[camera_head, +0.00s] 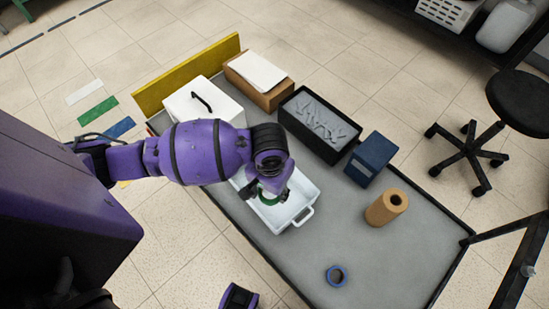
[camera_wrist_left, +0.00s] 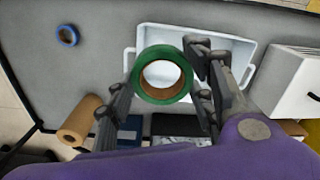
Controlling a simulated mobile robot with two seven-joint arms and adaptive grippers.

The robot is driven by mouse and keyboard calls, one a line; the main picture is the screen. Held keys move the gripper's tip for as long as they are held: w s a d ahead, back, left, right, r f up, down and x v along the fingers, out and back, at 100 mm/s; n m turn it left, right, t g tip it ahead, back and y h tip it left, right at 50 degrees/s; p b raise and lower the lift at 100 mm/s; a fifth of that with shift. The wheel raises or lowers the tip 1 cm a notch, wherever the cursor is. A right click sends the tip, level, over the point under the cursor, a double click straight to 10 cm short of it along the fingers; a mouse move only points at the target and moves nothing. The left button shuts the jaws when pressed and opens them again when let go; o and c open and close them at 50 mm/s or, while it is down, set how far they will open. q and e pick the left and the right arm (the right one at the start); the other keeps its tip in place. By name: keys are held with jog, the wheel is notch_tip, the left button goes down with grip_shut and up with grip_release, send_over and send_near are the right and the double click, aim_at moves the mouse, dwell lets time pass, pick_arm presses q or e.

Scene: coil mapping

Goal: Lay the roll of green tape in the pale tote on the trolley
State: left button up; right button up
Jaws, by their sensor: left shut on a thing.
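The roll of green tape (camera_wrist_left: 151,92) has a brown core and is between the fingers of my left gripper (camera_wrist_left: 160,98), which is shut on it. In the head view the green roll (camera_head: 268,198) is mostly hidden under my left gripper (camera_head: 270,190). The pale tote (camera_head: 299,208) stands on the grey trolley (camera_head: 381,250) below the gripper; in the wrist view the tote (camera_wrist_left: 232,48) shows behind the roll. I cannot tell whether the roll touches the tote floor. A purple part of my own body shows at the bottom of the head view; my right gripper does not show.
A blue tape roll (camera_head: 337,275) lies near the trolley's front. A brown cylinder (camera_head: 387,206), a blue box (camera_head: 370,158), a black bin (camera_head: 318,122), a cardboard box (camera_head: 262,92) and a white lidded box (camera_head: 196,103) stand around the tote. The trolley's front right is mostly clear.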

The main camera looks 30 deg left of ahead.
pick_arm(q)
jog(key=w+d+f+m+b, duration=0.1)
jog(key=w+f+b, duration=0.3)
jog(key=f+b, duration=0.45)
jog(key=w+f+b, duration=0.4)
jog(key=f+b, duration=0.1)
jog(key=f, duration=0.6)
jog(key=b, duration=0.3)
send_over(284, 205)
notch_tip(284, 205, down, 6)
notch_tip(284, 205, down, 5)
jog(key=shift+r+b, duration=0.2)
jog(key=shift+b, duration=0.9)
jog(key=shift+w+r, duration=0.1)
jog(key=shift+r, duration=0.05)
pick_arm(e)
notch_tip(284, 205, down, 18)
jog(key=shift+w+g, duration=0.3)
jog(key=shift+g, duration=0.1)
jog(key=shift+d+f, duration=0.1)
pick_arm(q)
jog(key=o, duration=1.1)
jog(key=shift+f, duration=0.2)
jog(key=shift+o, duration=0.2)
